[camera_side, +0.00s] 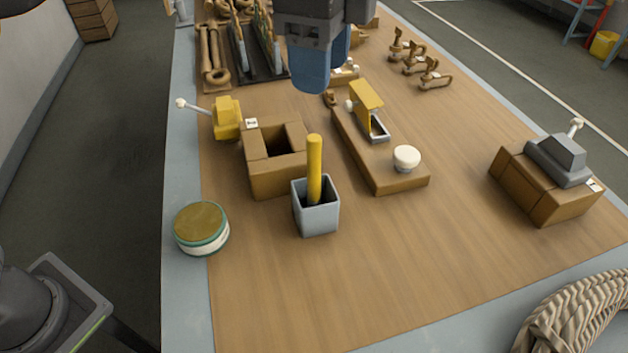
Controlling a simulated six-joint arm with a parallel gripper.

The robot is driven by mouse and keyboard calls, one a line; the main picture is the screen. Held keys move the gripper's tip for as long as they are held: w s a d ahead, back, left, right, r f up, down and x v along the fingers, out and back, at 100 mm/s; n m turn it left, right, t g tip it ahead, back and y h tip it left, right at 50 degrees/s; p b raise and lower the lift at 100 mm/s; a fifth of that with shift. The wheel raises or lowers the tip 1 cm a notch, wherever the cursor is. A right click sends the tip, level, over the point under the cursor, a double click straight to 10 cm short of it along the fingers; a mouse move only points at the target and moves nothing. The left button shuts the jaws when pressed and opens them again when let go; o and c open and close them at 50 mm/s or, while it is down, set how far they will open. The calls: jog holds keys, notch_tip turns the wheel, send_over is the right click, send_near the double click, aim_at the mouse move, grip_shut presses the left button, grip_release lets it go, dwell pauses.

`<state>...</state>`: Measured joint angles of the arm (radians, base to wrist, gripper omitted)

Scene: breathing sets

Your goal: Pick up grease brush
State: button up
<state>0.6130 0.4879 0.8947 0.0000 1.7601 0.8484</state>
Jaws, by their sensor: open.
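A yellow handle, which looks like the grease brush (315,168), stands upright in a small grey square cup (317,219). Its lower end is hidden inside the cup. The cup sits on the wooden table top near the middle. My gripper (322,75) hangs at the top centre with blue fingers pointing down. It is empty and well above the table, apart from the brush. The fingers overlap in this view, so the gap between them is hard to see.
A hollow wooden box (278,178) stands directly behind the cup. A wooden board with a white knob (406,157) lies to the right. A round tin (201,229) sits at the left edge. A grey-topped wooden block (546,184) is far right. The front table area is clear.

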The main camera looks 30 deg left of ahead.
aim_at(314, 137)
notch_tip(314, 137, down, 8)
jog(key=shift+f, duration=0.1)
jog(key=shift+w+a+f, duration=0.1)
jog(key=shift+a+f, duration=0.05)
jog(key=shift+f, duration=0.75)
jog(key=shift+a+f, duration=0.2)
jog(key=shift+f, duration=0.7)
jog(key=shift+w+a+f, duration=0.1)
jog(key=shift+a+f, duration=0.05)
jog(key=shift+f, duration=0.75)
grip_shut()
